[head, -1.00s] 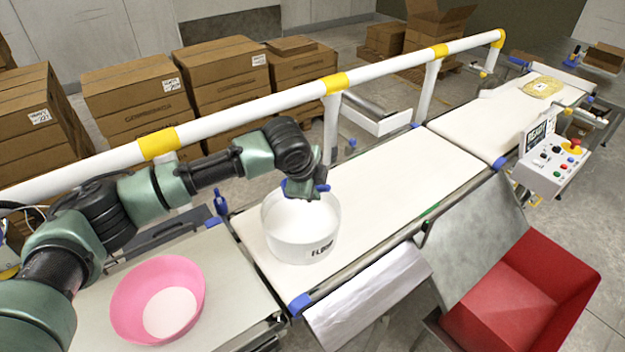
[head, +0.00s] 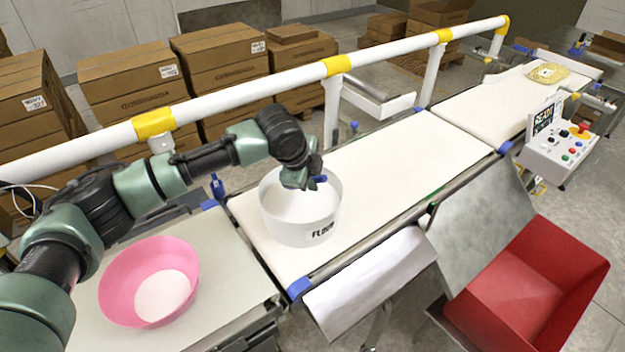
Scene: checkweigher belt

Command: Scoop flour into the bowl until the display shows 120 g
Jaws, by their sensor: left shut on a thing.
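A white round tub labelled FLOUR (head: 302,222) stands on the near end of the belt. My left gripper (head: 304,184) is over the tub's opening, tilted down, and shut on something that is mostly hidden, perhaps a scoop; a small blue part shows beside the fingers. A pink bowl (head: 125,290) sits on the grey plate at the lower left, with a white patch of flour in its bottom. The display (head: 543,119) on the control box at the right appears to read READY. My right gripper is not in view.
A white guard rail (head: 240,92) with yellow bands runs behind the belt (head: 390,165). A red bin (head: 530,285) and a metal chute stand at the front right. A yellowish bag (head: 547,73) lies at the far belt end. Cartons (head: 130,90) stand behind the rail.

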